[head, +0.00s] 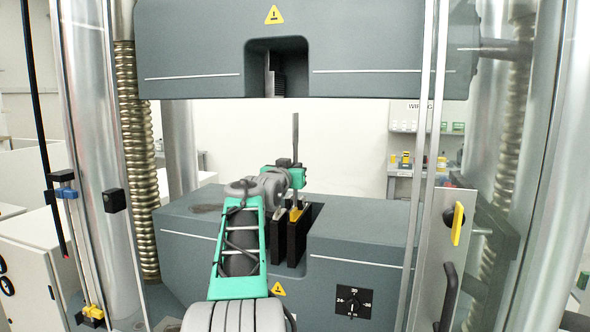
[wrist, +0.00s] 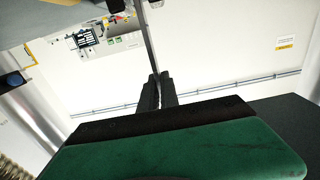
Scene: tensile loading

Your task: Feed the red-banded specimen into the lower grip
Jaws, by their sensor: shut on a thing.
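The specimen (head: 295,135) is a thin grey flat bar standing about upright; its upper part rises above my gripper. It also shows in the wrist view (wrist: 146,42), running up from between the dark fingers. No red band shows. My gripper (head: 292,165) is shut on the specimen, directly over the lower grip. In the wrist view the fingers (wrist: 158,90) close around it. The lower grip (head: 279,242) has two dark upright jaws with a slot, and a yellow piece (head: 296,214) on top. The specimen's lower end appears near the yellow piece; I cannot tell whether it is inside the slot.
The upper crosshead (head: 200,45) with its recessed upper grip (head: 274,82) hangs above, clear of the specimen's top. Tall columns and a threaded screw (head: 135,160) stand left. A clear door with a handle (head: 446,295) stands right. A dial (head: 353,300) sits on the lower block's front.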

